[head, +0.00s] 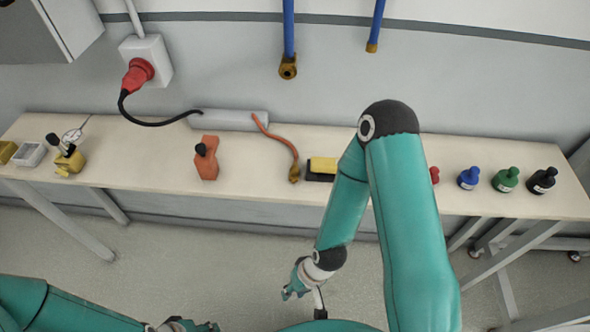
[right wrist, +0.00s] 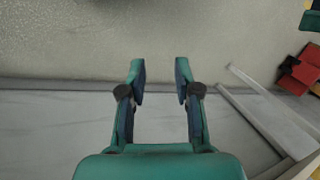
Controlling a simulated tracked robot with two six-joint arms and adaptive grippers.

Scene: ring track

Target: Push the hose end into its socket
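An orange hose (head: 278,137) runs from a grey box and lies on the bench. Its brass-coloured end (head: 294,174) rests near the middle of the bench. Two blue pipes come down the wall: one ends in a brass fitting with a round opening (head: 288,69), the other in a plain brass tip (head: 372,47). I cannot tell which is the socket. My right gripper (head: 296,286) is in front of the bench, well apart from the hose end; in the right wrist view (right wrist: 160,72) it is open and empty. My left gripper (head: 188,326) is partly cut off at the bottom edge.
The bench (head: 250,185) also holds a grey box (head: 229,120), an orange block (head: 206,158), a yellow-black block (head: 321,168) and several bottles (head: 505,180). A red plug (head: 138,75) sits in a wall box. The floor (head: 190,247) before the bench looks clear.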

